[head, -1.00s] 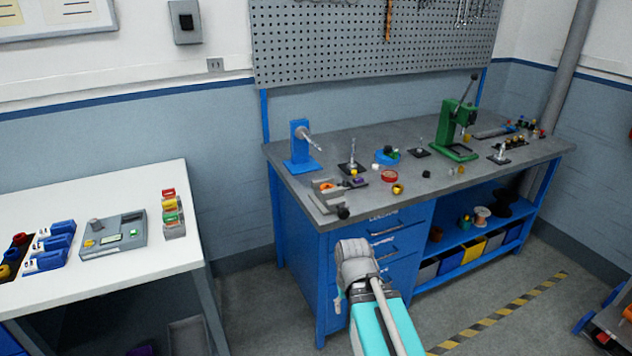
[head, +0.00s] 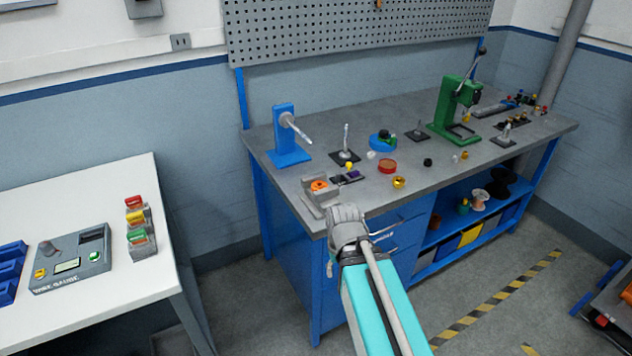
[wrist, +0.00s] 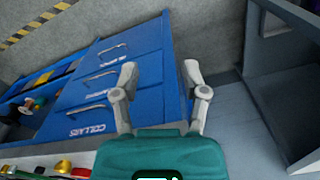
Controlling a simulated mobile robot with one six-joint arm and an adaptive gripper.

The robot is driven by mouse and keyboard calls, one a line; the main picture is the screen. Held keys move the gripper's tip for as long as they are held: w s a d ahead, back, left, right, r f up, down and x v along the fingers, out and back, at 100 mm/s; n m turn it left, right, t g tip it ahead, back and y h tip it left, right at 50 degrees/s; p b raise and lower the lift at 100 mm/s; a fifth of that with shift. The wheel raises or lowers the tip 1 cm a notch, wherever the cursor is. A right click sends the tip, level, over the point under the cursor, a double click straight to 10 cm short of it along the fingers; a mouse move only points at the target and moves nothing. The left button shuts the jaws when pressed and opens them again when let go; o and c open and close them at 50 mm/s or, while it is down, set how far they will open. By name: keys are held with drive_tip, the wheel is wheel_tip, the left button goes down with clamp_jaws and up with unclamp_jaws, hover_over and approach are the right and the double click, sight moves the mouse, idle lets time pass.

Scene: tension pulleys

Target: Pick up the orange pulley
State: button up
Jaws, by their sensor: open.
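The orange pulley (head: 319,185) is a small orange piece in a grey holder (head: 321,200) near the front left corner of the workbench in the head view. My arm reaches toward the bench's front edge, its wrist just in front of and below the holder. In the wrist view my gripper (wrist: 160,82) is open and empty, its two fingers apart in front of the blue drawers. The gripper's fingers are hidden in the head view. I cannot make out the orange pulley in the wrist view.
The workbench (head: 300,240) also carries a blue stand (head: 286,140), a green press (head: 458,110), a red round part (head: 387,166) and several small parts. A white table (head: 90,290) with a gauge box (head: 70,260) stands left. Bare floor lies between them.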

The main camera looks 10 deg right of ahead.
drive_tip(key=shift+w, duration=0.45)
drive_tip(key=o, duration=0.4)
drive_tip(key=shift+w+r, duration=0.1)
drive_tip(key=shift+c, duration=0.2)
drive_tip(key=shift+o, duration=1.2)
drive_tip(key=shift+w+r+p, duration=0.25)
drive_tip(key=shift+p, duration=0.05)
drive_tip(key=w+r+p, duration=0.9)
drive_tip(key=w, duration=0.5)
drive_tip(key=w+r+p, duration=0.9)
drive_tip(key=w, duration=0.6)
drive_tip(key=shift+r+n+p, duration=0.3)
drive_tip(key=shift+r+p, duration=0.1)
drive_tip(key=shift+d+f, duration=0.1)
drive_tip(key=shift+f, duration=0.05)
drive_tip(key=b, duration=0.9)
hover_over(320, 187)
drive_tip(key=w, duration=0.2)
wheel_tip(320, 187, down, 8)
drive_tip(key=shift+f, duration=0.2)
